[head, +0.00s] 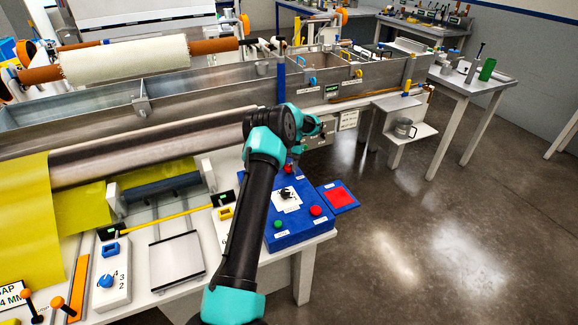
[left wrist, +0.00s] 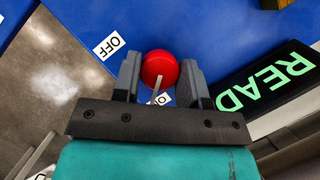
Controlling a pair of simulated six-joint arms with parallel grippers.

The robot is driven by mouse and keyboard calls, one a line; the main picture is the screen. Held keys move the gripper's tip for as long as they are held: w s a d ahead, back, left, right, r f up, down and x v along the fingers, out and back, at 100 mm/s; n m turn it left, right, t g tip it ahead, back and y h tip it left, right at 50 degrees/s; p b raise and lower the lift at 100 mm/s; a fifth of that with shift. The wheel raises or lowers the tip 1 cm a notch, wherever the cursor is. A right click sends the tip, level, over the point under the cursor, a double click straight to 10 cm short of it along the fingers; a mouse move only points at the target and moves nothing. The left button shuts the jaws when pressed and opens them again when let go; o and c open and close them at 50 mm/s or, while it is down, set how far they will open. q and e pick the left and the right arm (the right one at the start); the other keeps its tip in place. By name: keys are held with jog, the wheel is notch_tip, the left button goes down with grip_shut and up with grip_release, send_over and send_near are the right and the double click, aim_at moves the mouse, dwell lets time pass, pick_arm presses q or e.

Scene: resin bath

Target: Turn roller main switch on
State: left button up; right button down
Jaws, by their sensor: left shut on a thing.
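The roller main switch appears to be a lever with a red ball knob (head: 288,169) at the back of the blue control box (head: 285,239). In the left wrist view the red knob (left wrist: 159,67) sits between the two dark fingers of my left gripper (left wrist: 160,85), which is shut on it. A thin pale lever stem runs from the knob. An OFF label (left wrist: 109,45) lies beyond the knob to the left; another label behind the stem is partly hidden. In the head view my left gripper (head: 293,158) reaches down over the box, its fingers mostly hidden. My right gripper is not in view.
On the box are a black rotary knob (head: 287,195), a green button (head: 278,223) and a red button (head: 316,211). A red pad (head: 338,197) lies right of it. A green-lettered READ display (left wrist: 270,80) is close to the gripper. The metal bath (head: 215,92) runs behind.

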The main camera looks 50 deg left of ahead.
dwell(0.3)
pick_arm(q)
jog(key=o, duration=0.9)
jog(key=shift+r, duration=0.1)
